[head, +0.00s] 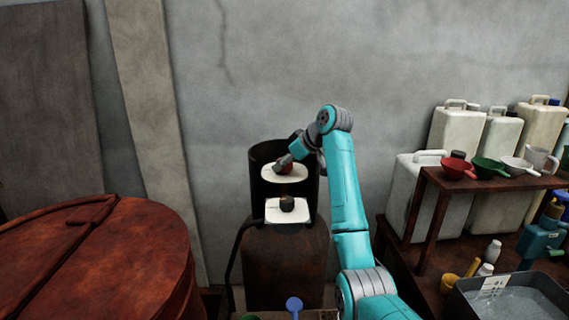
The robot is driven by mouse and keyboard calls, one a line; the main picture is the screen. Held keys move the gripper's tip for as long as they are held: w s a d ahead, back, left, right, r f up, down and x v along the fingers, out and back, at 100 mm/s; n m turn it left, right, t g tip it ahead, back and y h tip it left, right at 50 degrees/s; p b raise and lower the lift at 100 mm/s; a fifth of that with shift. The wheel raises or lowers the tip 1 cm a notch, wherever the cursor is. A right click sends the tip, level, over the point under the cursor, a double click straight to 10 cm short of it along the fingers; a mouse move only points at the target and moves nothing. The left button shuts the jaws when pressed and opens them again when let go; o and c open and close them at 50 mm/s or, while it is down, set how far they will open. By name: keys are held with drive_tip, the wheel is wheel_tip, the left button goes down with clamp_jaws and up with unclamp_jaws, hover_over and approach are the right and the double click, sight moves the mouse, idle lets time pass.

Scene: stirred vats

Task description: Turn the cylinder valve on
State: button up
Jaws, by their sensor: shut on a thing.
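A rusty brown cylinder (285,262) stands upright against the grey wall, with a dark, open-fronted collar (257,158) around its top. The fingertips are small and partly merge with the knob, so the exact grip is hard to see.
A large rusty vat with a lid (110,250) fills the left. At right a brown shelf (440,185) bears red, green and white funnels, with pale jerrycans (460,130) behind. A grey basin (510,300) stands front right. A blue-topped item (294,305) is below the cylinder.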

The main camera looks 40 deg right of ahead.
drive_tip(key=shift+n+y, duration=0.4)
drive_tip(key=shift+n, duration=0.1)
drive_tip(key=o, duration=1.1)
drive_tip(key=shift+o, duration=0.2)
drive_tip(key=v, duration=1.2)
